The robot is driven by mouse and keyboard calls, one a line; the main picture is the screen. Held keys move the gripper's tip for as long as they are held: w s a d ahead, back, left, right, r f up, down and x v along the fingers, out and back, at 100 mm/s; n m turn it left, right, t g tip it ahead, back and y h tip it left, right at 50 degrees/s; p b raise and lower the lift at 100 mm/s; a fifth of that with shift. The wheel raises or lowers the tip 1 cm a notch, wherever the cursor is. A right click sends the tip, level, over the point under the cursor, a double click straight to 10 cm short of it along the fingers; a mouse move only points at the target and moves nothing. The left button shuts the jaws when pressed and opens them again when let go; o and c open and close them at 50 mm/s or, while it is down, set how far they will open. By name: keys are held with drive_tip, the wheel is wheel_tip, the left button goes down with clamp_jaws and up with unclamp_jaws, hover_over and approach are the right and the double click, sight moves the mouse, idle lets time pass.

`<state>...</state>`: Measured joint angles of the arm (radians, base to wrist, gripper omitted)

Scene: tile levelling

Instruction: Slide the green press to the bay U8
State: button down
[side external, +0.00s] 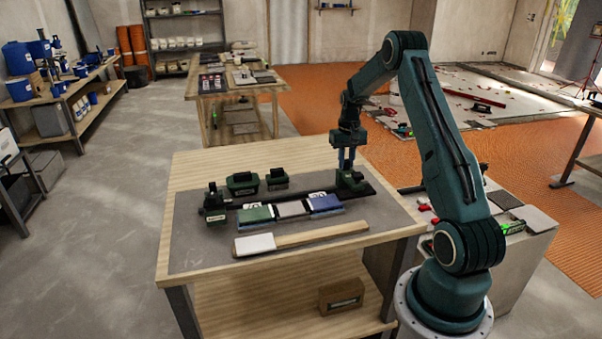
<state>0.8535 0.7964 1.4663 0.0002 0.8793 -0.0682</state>
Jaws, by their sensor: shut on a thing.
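A dark rail (290,199) runs across the grey mat on the wooden bench. A green press (352,181) sits at the right end of the rail. My gripper (346,164) points down from above and is shut on the top of this press. Another dark green part (212,199) stands at the rail's left end. In front of the rail lie a green block (256,215), a grey block (291,209) and a blue block (326,203) in a row. Small labels are too small to read, so I cannot tell which bay is U8.
Behind the rail stand a green block-like tool (242,183) and a smaller dark one (278,180). A long wooden handle with a white head (254,243) lies near the front. The mat (200,248) is bare at the front left.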

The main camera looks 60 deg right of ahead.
drive_tip(key=w+a, duration=0.7)
drive_tip(key=shift+w, duration=0.15)
idle(0.9)
drive_tip(key=shift+a, duration=0.1)
drive_tip(key=c, duration=1.3)
unclamp_jaws()
drive_tip(key=shift+r, duration=0.2)
wheel_tip(320, 180, up, 7)
drive_tip(key=shift+f, duration=0.15)
